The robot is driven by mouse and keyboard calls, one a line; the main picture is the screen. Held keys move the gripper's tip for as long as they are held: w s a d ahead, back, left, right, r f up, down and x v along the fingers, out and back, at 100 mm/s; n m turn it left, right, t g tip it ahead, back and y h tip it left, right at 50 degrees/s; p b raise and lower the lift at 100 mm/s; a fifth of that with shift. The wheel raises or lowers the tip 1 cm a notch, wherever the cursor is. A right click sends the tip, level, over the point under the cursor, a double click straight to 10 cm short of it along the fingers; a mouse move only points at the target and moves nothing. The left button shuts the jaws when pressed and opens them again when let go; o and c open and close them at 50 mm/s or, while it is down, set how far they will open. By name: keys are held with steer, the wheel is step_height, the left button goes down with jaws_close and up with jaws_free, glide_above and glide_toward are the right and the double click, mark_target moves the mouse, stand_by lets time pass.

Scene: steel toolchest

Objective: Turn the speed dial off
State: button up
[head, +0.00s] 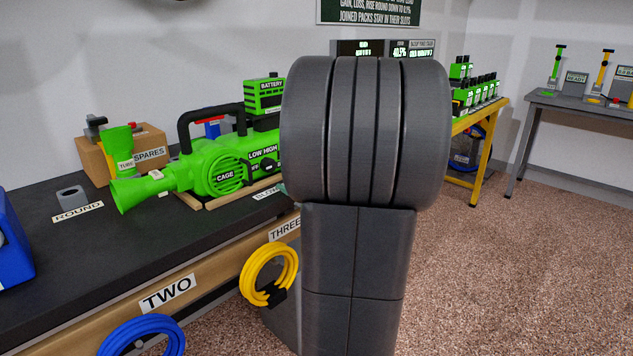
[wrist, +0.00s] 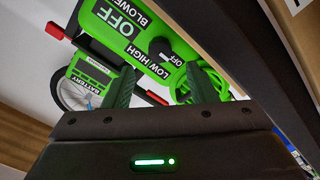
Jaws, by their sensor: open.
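The green blower (head: 222,172) lies on the dark bench in the head view, with CAGE and LOW HIGH labels on its side. In the wrist view its green body (wrist: 108,38) shows upside down and tilted, with OFF and LOW HIGH labels. The black speed dial (wrist: 160,47) sits between LOW HIGH and a small OFF label; which mark it points at is too small to tell. My gripper (wrist: 161,68) is open and empty, its dark green fingers on either side of the dial's line. Whether they touch the blower cannot be told. My arm hides the blower's right end in the head view.
A green battery (head: 265,95) stands on the blower. The blue-handled part and SPARES box (head: 140,150) are behind the nozzle. Yellow (head: 270,274) and blue (head: 142,336) hoses hang on the bench front.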

mark_target(272, 166)
steer(key=p+v, duration=0.1)
steer(key=v, duration=0.6)
steer(key=shift+s+d, duration=0.25)
steer(key=b+x, duration=0.3)
steer(key=x, duration=1.1)
steer(key=shift+d, duration=0.1)
